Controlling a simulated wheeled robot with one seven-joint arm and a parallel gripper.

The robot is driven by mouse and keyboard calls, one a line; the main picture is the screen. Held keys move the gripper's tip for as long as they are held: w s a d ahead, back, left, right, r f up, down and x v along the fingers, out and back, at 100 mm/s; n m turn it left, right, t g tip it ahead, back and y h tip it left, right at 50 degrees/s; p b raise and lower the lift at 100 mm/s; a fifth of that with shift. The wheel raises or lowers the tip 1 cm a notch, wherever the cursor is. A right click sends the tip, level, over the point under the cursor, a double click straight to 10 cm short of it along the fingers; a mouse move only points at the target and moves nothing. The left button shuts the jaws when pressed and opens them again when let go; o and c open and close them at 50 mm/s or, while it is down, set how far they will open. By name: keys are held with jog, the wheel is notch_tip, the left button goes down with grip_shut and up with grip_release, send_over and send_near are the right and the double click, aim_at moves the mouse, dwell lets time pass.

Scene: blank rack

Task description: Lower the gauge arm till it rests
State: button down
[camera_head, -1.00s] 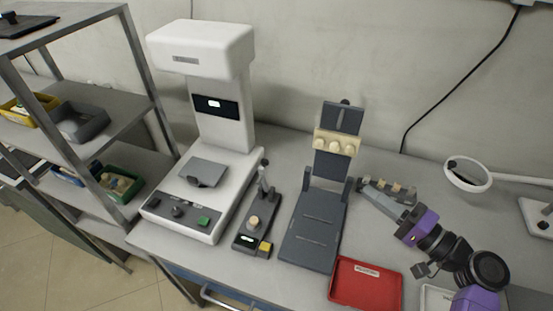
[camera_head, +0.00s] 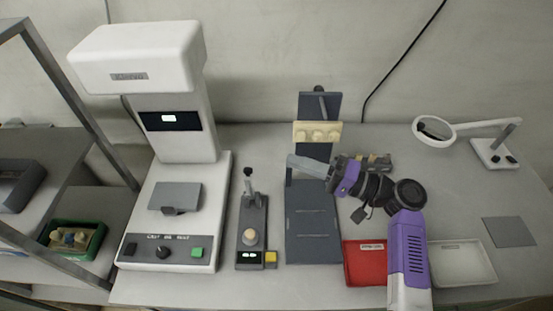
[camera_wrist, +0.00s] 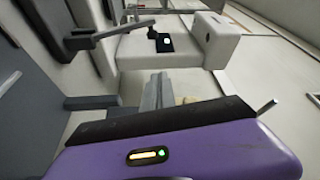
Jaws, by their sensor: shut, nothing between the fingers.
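The small dark gauge (camera_head: 251,232) stands between the white machine and the dark fixture. A pale round piece (camera_head: 250,237) sits on it, above a lit green display. Its gauge arm (camera_head: 248,183) stands raised at the back, clear of the pale piece. My gripper (camera_head: 290,164) is shut and empty, pointing left in front of the fixture's upright panel. It is to the right of the gauge arm and apart from it. The grey fingers (camera_wrist: 156,90) also show in the wrist view, where I cannot clearly pick out the gauge.
The white machine (camera_head: 190,240) with a grey plate stands left. The dark fixture (camera_head: 312,235) has a beige bar (camera_head: 317,126) on its upright panel. A red tray (camera_head: 362,268), a pale tray (camera_head: 462,262) and a magnifier lamp (camera_head: 433,130) are right. A shelf rack (camera_head: 75,105) is far left.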

jog(key=a+p, duration=0.3)
jog(key=a, duration=0.5)
jog(key=shift+s+a+p, duration=0.25)
jog(key=shift+p, duration=0.15)
jog(key=shift+s+f+b, duration=0.1)
jog(key=shift+f+b, duration=0.1)
jog(key=shift+b, duration=0.2)
